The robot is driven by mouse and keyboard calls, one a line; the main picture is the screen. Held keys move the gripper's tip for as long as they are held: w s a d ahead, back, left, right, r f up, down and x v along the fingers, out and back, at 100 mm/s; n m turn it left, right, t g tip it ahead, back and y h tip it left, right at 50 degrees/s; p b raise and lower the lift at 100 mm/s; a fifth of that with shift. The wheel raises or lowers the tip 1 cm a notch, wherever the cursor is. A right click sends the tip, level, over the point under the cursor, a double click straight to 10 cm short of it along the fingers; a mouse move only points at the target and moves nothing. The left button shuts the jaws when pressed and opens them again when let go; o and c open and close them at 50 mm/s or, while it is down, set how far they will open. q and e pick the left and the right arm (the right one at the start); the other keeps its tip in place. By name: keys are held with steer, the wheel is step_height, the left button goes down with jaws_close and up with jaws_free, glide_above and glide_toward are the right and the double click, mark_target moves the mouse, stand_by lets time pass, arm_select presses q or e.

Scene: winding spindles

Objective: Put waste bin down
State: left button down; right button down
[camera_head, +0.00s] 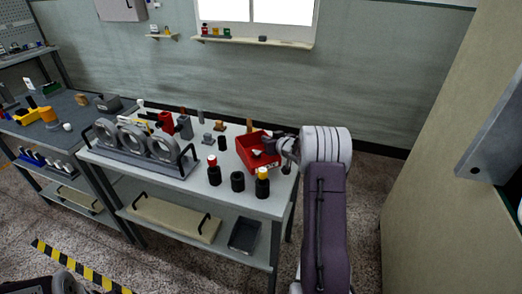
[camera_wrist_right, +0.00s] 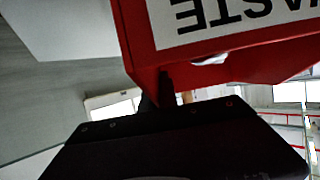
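The red waste bin (camera_head: 245,154) is at the right end of the grey workbench (camera_head: 137,186), on the bench top or just above it; I cannot tell which. Some small light items show inside it. My right gripper (camera_head: 275,144) is at the bin's right side and appears shut on its wall. In the right wrist view the bin (camera_wrist_right: 140,50) fills the top, with its white "WASTE" label upside down. A dark finger of the right gripper (camera_wrist_right: 165,88) lies against the red wall there; the other finger is hidden. My left gripper is not in view.
A black-and-yellow bottle (camera_head: 262,184), a black cup (camera_head: 237,181) and a red-topped bottle (camera_head: 213,172) stand in front of the bin. A rack with grey rings (camera_head: 130,141) fills the bench's left side. Small parts stand behind. A dark tray (camera_head: 244,234) is on the lower shelf.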

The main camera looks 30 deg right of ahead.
steer(key=shift+f+b, duration=0.55)
steer(key=shift+f, duration=1.45)
steer(key=shift+f, duration=0.15)
steer(key=c, duration=1.6)
jaws_free()
steer(key=shift+c, duration=0.2)
steer(key=shift+s+r, duration=0.25)
steer(key=shift+r, duration=0.1)
steer(key=p+v, duration=0.1)
steer(key=v, duration=1)
steer(key=shift+s, duration=0.3)
